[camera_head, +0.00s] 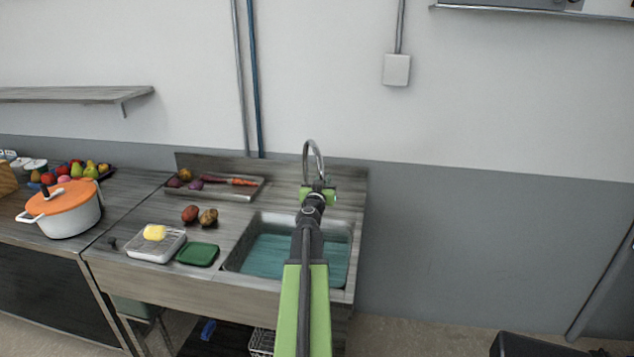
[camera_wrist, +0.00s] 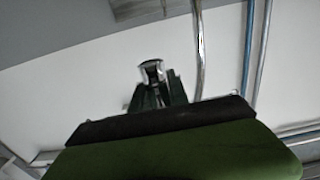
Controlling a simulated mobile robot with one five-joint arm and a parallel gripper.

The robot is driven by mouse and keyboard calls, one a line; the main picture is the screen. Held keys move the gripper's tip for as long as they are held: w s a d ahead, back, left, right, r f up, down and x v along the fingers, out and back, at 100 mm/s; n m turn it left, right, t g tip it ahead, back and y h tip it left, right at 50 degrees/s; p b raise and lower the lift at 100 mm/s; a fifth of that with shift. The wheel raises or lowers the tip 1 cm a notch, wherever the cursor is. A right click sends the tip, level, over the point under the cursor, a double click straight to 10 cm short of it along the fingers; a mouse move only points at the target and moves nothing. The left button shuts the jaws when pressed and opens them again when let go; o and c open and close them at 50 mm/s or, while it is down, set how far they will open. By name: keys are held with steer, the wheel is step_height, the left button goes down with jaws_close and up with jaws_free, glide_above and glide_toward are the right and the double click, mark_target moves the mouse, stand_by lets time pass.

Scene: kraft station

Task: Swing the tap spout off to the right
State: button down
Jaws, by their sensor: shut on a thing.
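The chrome tap spout (camera_head: 306,157) is a tall curved pipe behind the sink, in the head view. Its arch rises above my gripper, and its base is hidden behind my gripper and wrist. My gripper (camera_head: 318,188), with green fingers, is shut on the spout. In the wrist view the spout's shiny end (camera_wrist: 152,70) shows between the green fingertips of my gripper (camera_wrist: 158,92). The sink (camera_head: 345,229) lies below, with blue-green water in it, and my arm crosses over it.
Left of the sink are potatoes (camera_head: 208,217), a green sponge (camera_head: 198,254), a dish with a yellow block (camera_head: 154,232) and a tray of vegetables (camera_head: 240,193). A white pot with an orange lid (camera_head: 66,201) stands farther left. Right of the sink unit is open floor.

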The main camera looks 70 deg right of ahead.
steer(key=shift+s+d+r, duration=0.1)
steer(key=shift+s+d, duration=0.35)
steer(key=shift+d, duration=0.3)
steer(key=shift+s+d+f, duration=0.1)
steer(key=shift+s+d, duration=0.35)
steer(key=shift+d, duration=0.3)
steer(key=shift+s+d+r, duration=0.1)
steer(key=shift+s+d, duration=0.35)
steer(key=shift+d, duration=0.3)
steer(key=shift+w, duration=0.1)
